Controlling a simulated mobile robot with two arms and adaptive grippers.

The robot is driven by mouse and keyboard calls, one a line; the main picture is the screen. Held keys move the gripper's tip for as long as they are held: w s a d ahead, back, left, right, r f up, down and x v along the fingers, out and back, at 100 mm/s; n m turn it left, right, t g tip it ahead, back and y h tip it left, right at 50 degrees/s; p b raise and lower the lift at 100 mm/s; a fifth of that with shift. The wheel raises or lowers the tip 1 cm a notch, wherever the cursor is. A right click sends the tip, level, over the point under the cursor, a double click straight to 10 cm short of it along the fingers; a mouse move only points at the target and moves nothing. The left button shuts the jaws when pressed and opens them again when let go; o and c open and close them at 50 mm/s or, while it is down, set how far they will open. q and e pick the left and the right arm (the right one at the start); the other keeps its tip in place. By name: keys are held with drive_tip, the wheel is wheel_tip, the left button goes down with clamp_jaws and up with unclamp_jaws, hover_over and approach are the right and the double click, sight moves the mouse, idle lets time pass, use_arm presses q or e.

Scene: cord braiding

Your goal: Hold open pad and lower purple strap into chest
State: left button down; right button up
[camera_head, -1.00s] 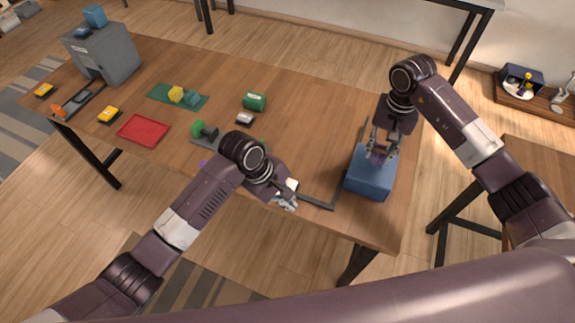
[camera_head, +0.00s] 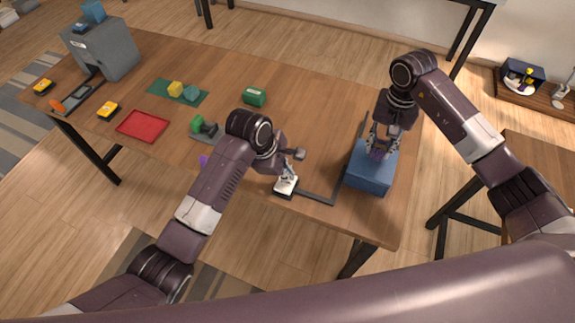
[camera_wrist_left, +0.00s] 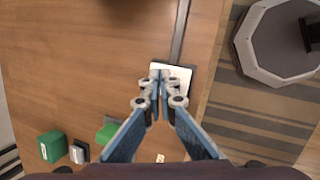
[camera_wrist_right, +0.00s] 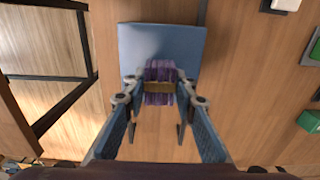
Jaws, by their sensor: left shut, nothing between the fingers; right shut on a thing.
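The white pad (camera_head: 286,188) on a dark base lies near the table's front edge, with a grey bar running from it toward the blue chest (camera_head: 367,180). My left gripper (camera_head: 287,178) is shut and empty, its tips over the pad; the left wrist view shows them overlapping the pad (camera_wrist_left: 181,74). I cannot tell whether they touch it. My right gripper (camera_wrist_right: 159,88) is shut on the purple strap (camera_wrist_right: 160,70), which has a tan band across it. The strap is at the chest, seen against its blue surface (camera_wrist_right: 135,40). Whether the chest is open is unclear.
A green cylinder (camera_head: 254,97), a red tray (camera_head: 143,126), a dark green mat (camera_head: 160,91) with blocks and a grey cabinet (camera_head: 115,55) stand farther left. A green-ended item (camera_head: 197,124) is behind my left arm. Table between mat and chest is mostly clear.

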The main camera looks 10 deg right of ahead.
sight(289, 183)
use_arm(q)
drive_tip(key=shift+f, duration=0.9)
drive_tip(key=shift+f, duration=0.15)
drive_tip(key=shift+f, duration=0.95)
drive_tip(key=shift+s, duration=0.1)
use_arm(e)
drive_tip(key=shift+f, duration=3.4)
drive_tip(key=o, duration=1.2)
